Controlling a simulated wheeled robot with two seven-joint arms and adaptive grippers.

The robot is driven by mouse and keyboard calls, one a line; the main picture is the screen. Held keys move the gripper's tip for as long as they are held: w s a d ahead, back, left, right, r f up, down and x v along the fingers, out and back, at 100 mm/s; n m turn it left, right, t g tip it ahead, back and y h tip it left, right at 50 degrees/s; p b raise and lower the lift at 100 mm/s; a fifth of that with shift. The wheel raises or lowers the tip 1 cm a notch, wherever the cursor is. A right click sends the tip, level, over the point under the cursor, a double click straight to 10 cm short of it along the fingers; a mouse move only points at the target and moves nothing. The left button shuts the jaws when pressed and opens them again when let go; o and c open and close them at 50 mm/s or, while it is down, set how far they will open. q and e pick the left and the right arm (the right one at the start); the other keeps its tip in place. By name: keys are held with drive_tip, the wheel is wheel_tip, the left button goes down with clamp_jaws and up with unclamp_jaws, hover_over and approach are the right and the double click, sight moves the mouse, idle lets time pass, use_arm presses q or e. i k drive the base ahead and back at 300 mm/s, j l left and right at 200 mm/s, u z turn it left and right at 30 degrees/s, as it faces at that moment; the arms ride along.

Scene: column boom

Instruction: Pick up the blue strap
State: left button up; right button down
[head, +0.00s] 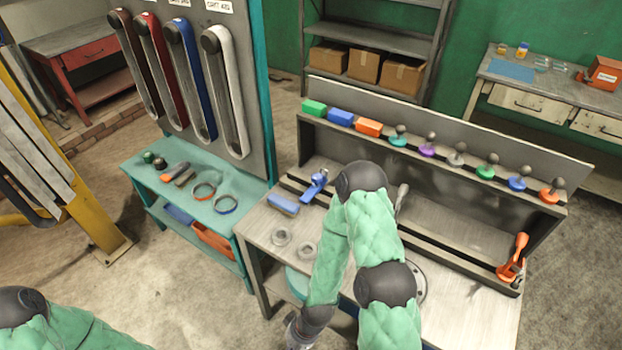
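The blue strap (202,85) hangs as a long loop from a round black knob on the grey panel at the upper left. It is between a red strap (166,75) and a white strap (233,85), with a brown strap (136,70) farther left. My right arm bends over the workbench, and my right gripper (297,333) is at the bottom edge, partly cut off, well below and right of the blue strap. Its fingers are too unclear to judge. My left arm shows only at the lower left corner; its gripper is out of view.
A teal table (150,160) below the straps holds rings and small tools. The workbench (465,320) carries a rack with coloured blocks and knobs, a blue clamp (315,187) and an orange clamp (514,262). A yellow post (75,200) stands at the left; floor between is clear.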

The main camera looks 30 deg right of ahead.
sight(314, 189)
drive_tip(key=i+j+z, duration=0.1)
drive_tip(key=z, duration=0.3)
drive_tip(key=i+j+z, duration=0.1)
drive_tip(key=z, duration=0.3)
drive_tip(key=j+z, duration=0.25)
drive_tip(key=z, duration=0.15)
drive_tip(key=i+j+z, duration=0.1)
drive_tip(key=z, duration=0.3)
drive_tip(key=j, duration=0.1)
